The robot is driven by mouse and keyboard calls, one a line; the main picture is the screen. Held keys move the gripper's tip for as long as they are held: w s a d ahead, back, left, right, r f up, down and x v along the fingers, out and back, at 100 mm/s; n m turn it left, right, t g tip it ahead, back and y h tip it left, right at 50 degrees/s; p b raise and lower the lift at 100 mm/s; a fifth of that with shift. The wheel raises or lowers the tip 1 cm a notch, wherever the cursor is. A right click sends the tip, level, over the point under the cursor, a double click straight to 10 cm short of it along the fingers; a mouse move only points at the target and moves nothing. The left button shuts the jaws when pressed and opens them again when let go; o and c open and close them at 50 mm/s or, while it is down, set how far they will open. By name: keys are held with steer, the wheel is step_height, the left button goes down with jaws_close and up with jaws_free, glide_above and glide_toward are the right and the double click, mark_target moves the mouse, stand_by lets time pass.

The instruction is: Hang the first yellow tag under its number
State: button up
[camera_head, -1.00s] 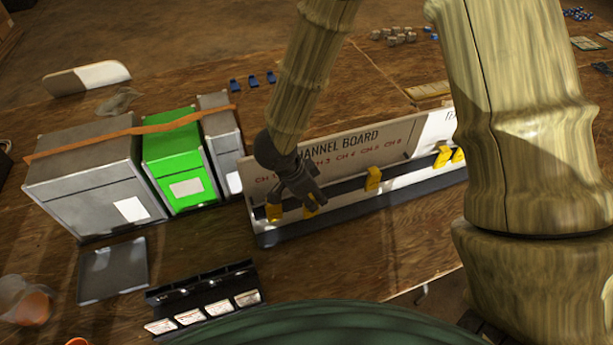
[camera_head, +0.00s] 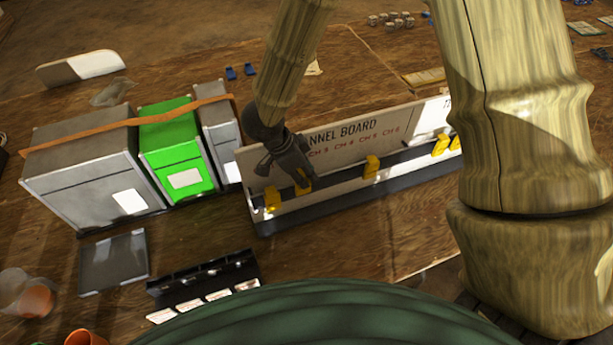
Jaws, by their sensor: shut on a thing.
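The channel board (camera_head: 345,133) stands on the table with red channel numbers on its pale face. My gripper (camera_head: 307,183) is in front of the board's left part, shut on a yellow tag (camera_head: 303,180). The fingers partly hide that tag, and it is just above the ledge; I cannot tell whether it touches the board. Another yellow tag (camera_head: 271,200) is at the left end. A third tag (camera_head: 371,166) and further tags (camera_head: 440,146) sit to the right.
Grey boxes (camera_head: 95,178) and a green box (camera_head: 180,160) stand left of the board, with an orange strip (camera_head: 125,128) across their tops. A dark rack with white cards (camera_head: 205,280) and a grey tray (camera_head: 113,262) lie in front. Clear table lies right of the rack.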

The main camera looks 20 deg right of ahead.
steer(key=shift+w+f+b, duration=0.25)
steer(key=shift+f+b, duration=0.6)
steer(key=shift+f, duration=0.05)
steer(key=shift+w+f+b, duration=0.2)
steer(key=shift+f+b, duration=0.6)
steer(key=shift+f, duration=0.05)
steer(key=shift+w+f+b, duration=0.25)
steer(key=shift+f+b, duration=0.6)
steer(key=shift+f, duration=0.05)
steer(key=o, duration=1)
steer(key=shift+w+a, duration=0.1)
